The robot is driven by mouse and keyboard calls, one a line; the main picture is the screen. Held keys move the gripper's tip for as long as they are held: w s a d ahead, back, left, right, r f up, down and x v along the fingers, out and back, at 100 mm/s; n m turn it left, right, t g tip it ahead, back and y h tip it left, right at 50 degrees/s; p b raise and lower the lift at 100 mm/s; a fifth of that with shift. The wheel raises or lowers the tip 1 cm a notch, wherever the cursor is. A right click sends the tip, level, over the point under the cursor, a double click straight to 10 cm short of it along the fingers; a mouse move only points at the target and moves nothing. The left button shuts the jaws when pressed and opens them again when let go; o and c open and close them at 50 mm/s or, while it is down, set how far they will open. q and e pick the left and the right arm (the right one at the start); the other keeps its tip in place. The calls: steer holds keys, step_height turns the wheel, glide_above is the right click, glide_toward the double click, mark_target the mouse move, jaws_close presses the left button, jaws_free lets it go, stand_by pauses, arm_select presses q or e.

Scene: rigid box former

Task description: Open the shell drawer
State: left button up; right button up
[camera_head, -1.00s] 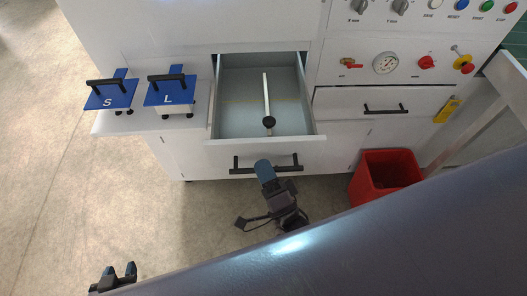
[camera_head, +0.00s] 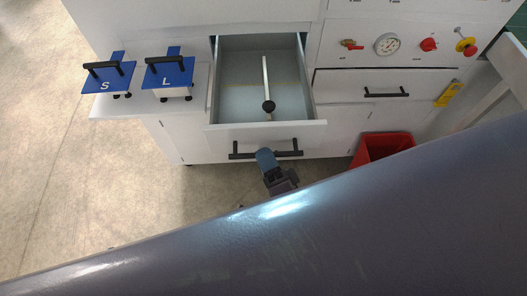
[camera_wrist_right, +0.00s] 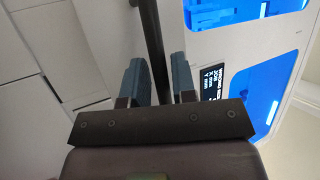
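The open drawer (camera_head: 262,128) stands pulled out of the white cabinet. Inside are a pale rod and a black knob. Its black bar handle (camera_head: 240,151) is on the front panel. My right gripper (camera_head: 266,156) is at the middle of this handle. I see no label naming the drawer. My left gripper is not in view.
A second drawer (camera_head: 350,84) to the right is shut. Lids marked S (camera_head: 106,84) and L (camera_head: 167,77) stand on a ledge at left. A red bin (camera_head: 382,147) is right of the open drawer. A gauge (camera_head: 387,44) and knobs sit above. Floor is clear at left.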

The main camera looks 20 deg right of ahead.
steer(key=v, duration=1)
steer(key=shift+b, duration=0.45)
steer(key=w+d+f+n+g, duration=0.25)
steer(key=f+n+g, duration=0.45)
steer(key=n, duration=0.5)
steer(key=s+d+n+g+h, duration=0.1)
steer(key=d+n+g+h, duration=0.2)
steer(key=d, duration=0.9)
steer(key=shift+s+g+h, duration=0.25)
steer(key=shift+g+h, duration=0.05)
steer(key=shift+g, duration=0.5)
steer(key=shift+f, duration=0.2)
